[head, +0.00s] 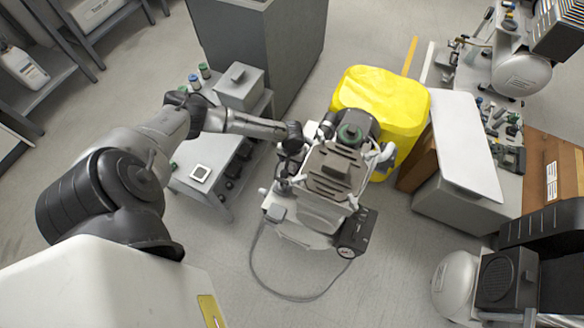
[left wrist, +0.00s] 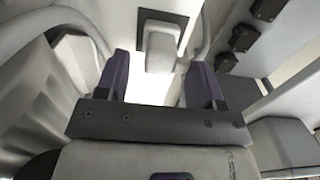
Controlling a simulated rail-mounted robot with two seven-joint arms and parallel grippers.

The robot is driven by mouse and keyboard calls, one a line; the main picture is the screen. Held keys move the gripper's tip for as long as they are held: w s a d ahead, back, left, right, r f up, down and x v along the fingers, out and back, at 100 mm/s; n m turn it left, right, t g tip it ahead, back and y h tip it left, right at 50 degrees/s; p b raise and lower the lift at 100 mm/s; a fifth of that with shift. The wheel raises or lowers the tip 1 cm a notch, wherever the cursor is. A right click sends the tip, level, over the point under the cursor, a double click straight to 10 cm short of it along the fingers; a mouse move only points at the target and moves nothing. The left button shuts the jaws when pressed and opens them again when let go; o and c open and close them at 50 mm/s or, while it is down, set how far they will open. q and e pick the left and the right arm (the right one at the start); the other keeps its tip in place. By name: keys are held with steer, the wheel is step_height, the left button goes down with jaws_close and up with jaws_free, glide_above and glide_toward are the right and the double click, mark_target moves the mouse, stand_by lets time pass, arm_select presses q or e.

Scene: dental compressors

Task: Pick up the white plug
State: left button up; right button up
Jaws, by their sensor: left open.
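My left gripper (head: 285,180) is at the left side of the compressor (head: 337,172) in the head view. In the left wrist view its two dark purple fingers (left wrist: 160,80) are apart, with nothing held between them. Beyond and between the fingertips is a pale, block-shaped piece (left wrist: 160,48) against a dark frame; it looks like the white plug, but I cannot tell for sure. In the head view I cannot make out the plug clearly near the gripper. My right gripper is in neither view.
A grey bench (head: 215,190) is close on the left, under my forearm. A white-topped cabinet (head: 462,145) stands to the right.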

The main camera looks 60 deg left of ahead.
arm_select(q)
step_height(320, 180, down, 3)
steer(key=shift+r+b, duration=0.2)
steer(key=shift+b, duration=0.25)
steer(key=shift+r, duration=0.1)
steer(key=c, duration=1)
